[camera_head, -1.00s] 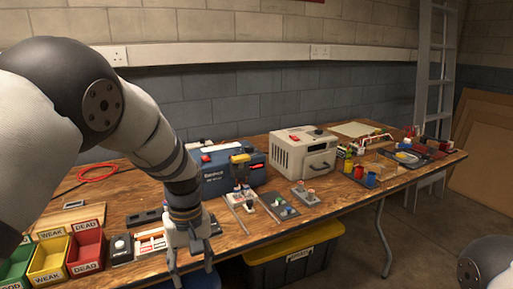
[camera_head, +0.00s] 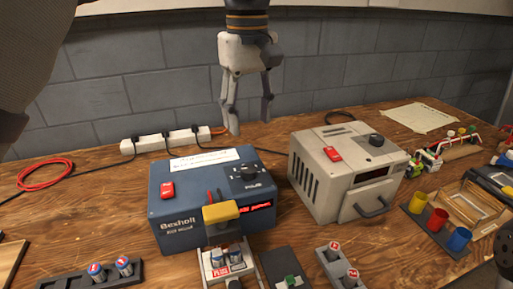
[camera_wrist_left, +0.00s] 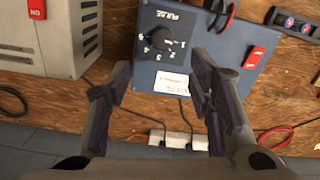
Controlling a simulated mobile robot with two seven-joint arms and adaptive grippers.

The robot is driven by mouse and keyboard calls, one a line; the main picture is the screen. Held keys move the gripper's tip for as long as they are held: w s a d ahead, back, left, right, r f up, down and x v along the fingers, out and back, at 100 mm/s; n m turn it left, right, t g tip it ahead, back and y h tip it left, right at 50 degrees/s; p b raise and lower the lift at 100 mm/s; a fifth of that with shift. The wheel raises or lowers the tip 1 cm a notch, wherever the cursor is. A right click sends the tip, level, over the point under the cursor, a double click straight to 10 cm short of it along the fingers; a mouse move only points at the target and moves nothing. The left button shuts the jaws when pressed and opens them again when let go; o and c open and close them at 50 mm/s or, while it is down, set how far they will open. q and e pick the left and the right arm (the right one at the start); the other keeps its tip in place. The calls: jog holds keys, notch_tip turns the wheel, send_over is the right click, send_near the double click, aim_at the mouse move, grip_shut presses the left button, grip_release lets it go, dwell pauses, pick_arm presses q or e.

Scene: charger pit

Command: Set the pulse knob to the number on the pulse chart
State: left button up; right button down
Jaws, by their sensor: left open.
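The blue charger box (camera_head: 180,232), marked Bexholt, stands on the wooden bench. The black pulse knob (camera_head: 247,173) is on its top at the right; the left wrist view shows the pulse knob (camera_wrist_left: 161,39) inside a ring of white numbers, with PULSE printed beside it. Its exact setting is too small to tell. A white paper (camera_head: 203,160) lies on the box top behind the knob, its writing unreadable; I cannot tell whether it is the pulse chart. My left gripper (camera_head: 250,126) is open and empty, above and behind the box, fingers pointing down.
A beige charger (camera_head: 332,185) with a red switch stands to the right. A white power strip (camera_head: 165,145) with black plugs lies behind the blue box. Coloured cups (camera_head: 437,222) stand at right.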

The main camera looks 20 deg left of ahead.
aim_at(249, 168)
pick_arm(q)
jog(key=f, duration=1.1)
jog(key=shift+s, duration=0.35)
grip_shut()
